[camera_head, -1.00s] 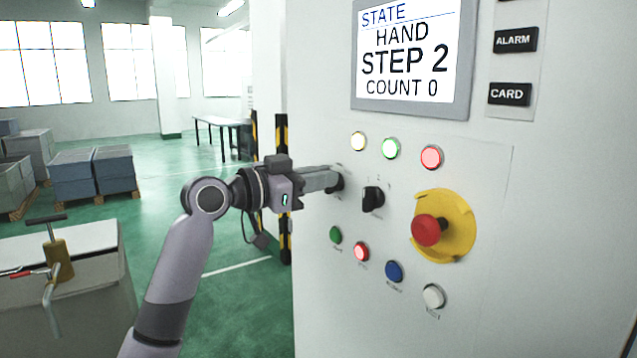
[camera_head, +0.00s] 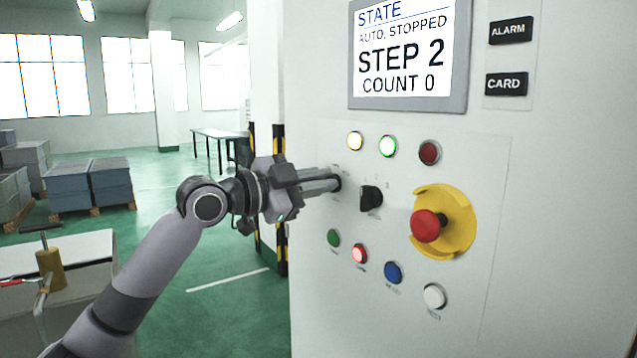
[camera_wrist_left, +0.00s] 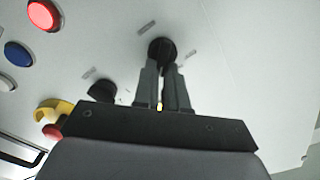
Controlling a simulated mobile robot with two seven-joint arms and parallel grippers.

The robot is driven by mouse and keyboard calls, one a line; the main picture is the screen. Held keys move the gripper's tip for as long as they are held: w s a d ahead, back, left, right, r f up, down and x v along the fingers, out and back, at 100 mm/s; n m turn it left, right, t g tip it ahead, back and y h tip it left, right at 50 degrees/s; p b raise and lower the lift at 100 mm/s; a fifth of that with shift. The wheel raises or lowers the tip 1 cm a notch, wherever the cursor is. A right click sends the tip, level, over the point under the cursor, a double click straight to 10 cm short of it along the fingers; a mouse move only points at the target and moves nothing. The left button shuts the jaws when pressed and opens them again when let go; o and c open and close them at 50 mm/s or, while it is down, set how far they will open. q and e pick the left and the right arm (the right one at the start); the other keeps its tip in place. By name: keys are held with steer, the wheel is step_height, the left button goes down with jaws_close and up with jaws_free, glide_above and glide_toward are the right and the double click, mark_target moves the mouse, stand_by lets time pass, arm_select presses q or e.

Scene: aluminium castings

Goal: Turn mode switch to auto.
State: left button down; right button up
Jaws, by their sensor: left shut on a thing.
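My left gripper (camera_head: 330,182) reaches the panel from the left, its fingers shut on a black rotary knob, the left one of two in the middle row. The left wrist view shows this knob (camera_wrist_left: 162,48) between the fingertips (camera_wrist_left: 165,68). I take it for the mode switch; its label is too small to read. A second black knob (camera_head: 371,198) sits just to the right, apart from the gripper. The screen (camera_head: 408,55) reads "STATE AUTO, STOPPED, STEP 2, COUNT 0". My right gripper is not in view.
A red emergency-stop button (camera_head: 427,226) on a yellow plate juts out at the right. Yellow and green lamps (camera_head: 388,146) are lit above; a red lamp (camera_head: 429,153) is dark. Green, red, blue and white buttons (camera_head: 393,272) line the lower row.

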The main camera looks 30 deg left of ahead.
arm_select(q)
steer(key=shift+f, duration=0.1)
stand_by(0.3)
steer(key=c, duration=1.2)
jaws_free()
steer(key=b+v, duration=0.3)
steer(key=v, duration=0.4)
steer(key=shift+s, duration=0.1)
